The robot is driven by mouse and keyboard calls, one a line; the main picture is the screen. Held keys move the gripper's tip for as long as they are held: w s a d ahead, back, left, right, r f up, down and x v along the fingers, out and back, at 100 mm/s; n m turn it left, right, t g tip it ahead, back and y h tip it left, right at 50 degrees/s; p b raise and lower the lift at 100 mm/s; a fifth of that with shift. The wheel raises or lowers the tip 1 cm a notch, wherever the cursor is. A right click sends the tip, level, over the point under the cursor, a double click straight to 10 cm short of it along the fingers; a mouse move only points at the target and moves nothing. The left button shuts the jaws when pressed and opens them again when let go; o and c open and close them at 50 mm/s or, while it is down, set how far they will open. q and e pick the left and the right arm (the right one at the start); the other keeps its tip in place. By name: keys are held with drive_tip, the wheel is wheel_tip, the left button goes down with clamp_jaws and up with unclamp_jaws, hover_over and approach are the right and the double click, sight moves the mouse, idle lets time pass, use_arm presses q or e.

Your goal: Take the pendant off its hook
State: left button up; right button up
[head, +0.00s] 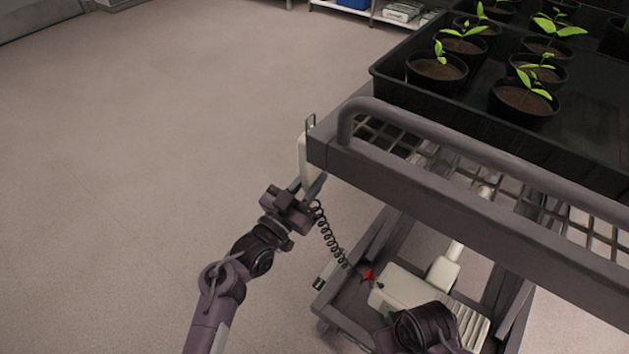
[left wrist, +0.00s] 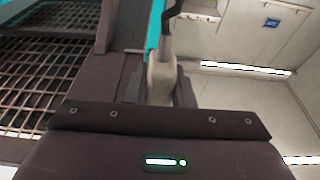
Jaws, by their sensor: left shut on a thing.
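The pendant (head: 304,158) is a pale handset at the near left corner of the cart, upright just below a thin grey hook (head: 311,122). It also shows in the left wrist view (left wrist: 161,78), below a dark curved hook (left wrist: 171,12). My left gripper (head: 306,187) is shut on the pendant's lower part. A black coiled cord (head: 328,234) runs from there down to the cart's lower part. Whether the pendant still bears on the hook is too small to tell. My right gripper is not seen.
The cart's rail (head: 430,150) and wire shelf (head: 400,147) lie right of my left gripper. A black tray (head: 400,92) with several potted seedlings stands on top. A pale motor unit (head: 405,290) sits low on the cart. The floor (head: 150,130) to the left is clear.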

use_arm(q)
drive_tip(key=shift+w+a, duration=0.35)
drive_tip(key=shift+a, duration=0.1)
drive_tip(key=shift+w+a, duration=0.1)
drive_tip(key=shift+a, duration=0.05)
drive_tip(key=shift+w+a, duration=0.55)
drive_tip(key=shift+a, duration=0.2)
idle(0.3)
drive_tip(key=shift+w+a, duration=0.65)
drive_tip(key=shift+a, duration=0.25)
drive_tip(key=w+a, duration=0.1)
drive_tip(key=a, duration=0.1)
drive_tip(key=w+a+b, duration=0.1)
drive_tip(key=w+a, duration=0.1)
idle(0.5)
